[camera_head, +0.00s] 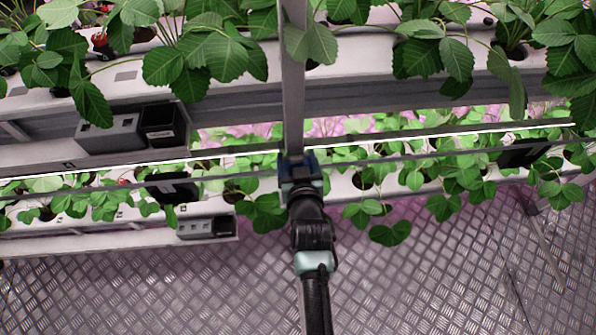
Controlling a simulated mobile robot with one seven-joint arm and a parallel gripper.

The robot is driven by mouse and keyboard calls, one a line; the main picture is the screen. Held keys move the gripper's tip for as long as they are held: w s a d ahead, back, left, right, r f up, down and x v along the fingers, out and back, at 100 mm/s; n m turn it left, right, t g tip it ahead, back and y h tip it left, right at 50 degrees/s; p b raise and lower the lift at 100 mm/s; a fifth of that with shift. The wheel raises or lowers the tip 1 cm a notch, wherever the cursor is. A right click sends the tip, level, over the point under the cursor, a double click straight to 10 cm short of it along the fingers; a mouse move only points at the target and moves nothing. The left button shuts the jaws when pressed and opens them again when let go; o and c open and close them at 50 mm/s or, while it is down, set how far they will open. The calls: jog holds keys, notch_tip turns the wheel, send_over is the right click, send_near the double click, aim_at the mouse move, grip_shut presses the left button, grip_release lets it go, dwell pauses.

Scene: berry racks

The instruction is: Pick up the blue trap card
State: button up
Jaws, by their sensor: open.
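My arm reaches up from the bottom middle to the lower end of the grey upright post. My gripper (299,173) is there, small and dark, with its jaws open. A small dark blue patch (313,163) shows right at the gripper's end, in front of the post. I cannot tell whether this is the blue trap card or part of my gripper. No other blue card shows. The fingertips and any contact with the post are too small to make out.
The grey post (293,85) stands in front of the upper white planter (365,62). Leafy plants overhang on both sides. Grey boxes (110,132) sit at left. A bright light strip (400,137) crosses behind the gripper. The patterned metal floor (150,285) below is clear.

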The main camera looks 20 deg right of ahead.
jog(key=shift+w, duration=0.15)
grip_shut()
dwell(0.4)
jog(key=shift+r, duration=0.1)
